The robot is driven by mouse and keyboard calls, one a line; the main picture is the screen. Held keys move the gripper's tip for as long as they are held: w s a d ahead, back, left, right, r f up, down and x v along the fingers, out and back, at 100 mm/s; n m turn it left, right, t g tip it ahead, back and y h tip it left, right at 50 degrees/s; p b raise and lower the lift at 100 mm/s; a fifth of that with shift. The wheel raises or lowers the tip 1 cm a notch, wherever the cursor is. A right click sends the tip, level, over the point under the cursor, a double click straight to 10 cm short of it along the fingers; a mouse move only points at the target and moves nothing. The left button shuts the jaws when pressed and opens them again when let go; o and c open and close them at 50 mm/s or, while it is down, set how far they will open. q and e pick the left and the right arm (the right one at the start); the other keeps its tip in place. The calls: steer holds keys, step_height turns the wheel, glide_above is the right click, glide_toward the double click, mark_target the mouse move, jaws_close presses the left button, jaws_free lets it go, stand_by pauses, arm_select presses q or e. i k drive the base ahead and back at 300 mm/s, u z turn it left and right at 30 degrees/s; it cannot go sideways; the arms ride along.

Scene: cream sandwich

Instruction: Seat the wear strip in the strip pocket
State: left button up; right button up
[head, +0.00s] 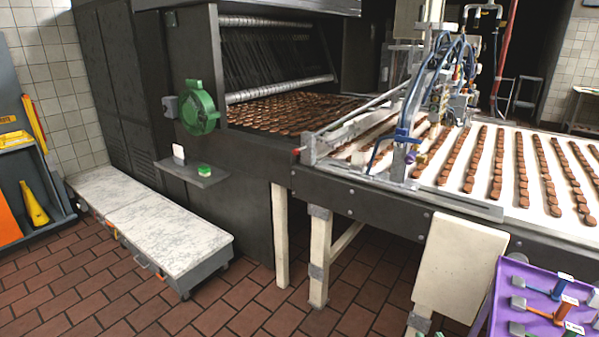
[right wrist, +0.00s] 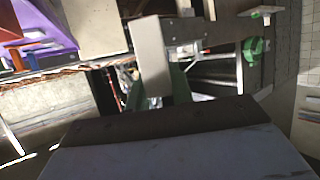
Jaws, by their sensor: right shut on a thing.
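In the right wrist view my right gripper (right wrist: 158,92) has green fingers closed on a pale, flat, block-like piece, which I take to be the wear strip (right wrist: 152,55). The piece sticks out beyond the fingers, and its held end is hidden between them. The large grey and dark body at the bottom of that view is part of my own arm. I cannot pick out the strip pocket in either view. Neither gripper shows in the head view, and my left gripper is in no view.
The conveyor (head: 400,196) carries rows of brown biscuits from the dark oven-like machine (head: 235,200). A beige panel (head: 455,265) hangs at its front. A purple tool tray (head: 512,290) is at lower right. A green handwheel (head: 200,107) and small shelf (head: 190,176) jut from the machine.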

mark_target(351, 130)
steer(key=u, duration=0.7)
steer(key=i, duration=1.55)
steer(key=z, duration=0.85)
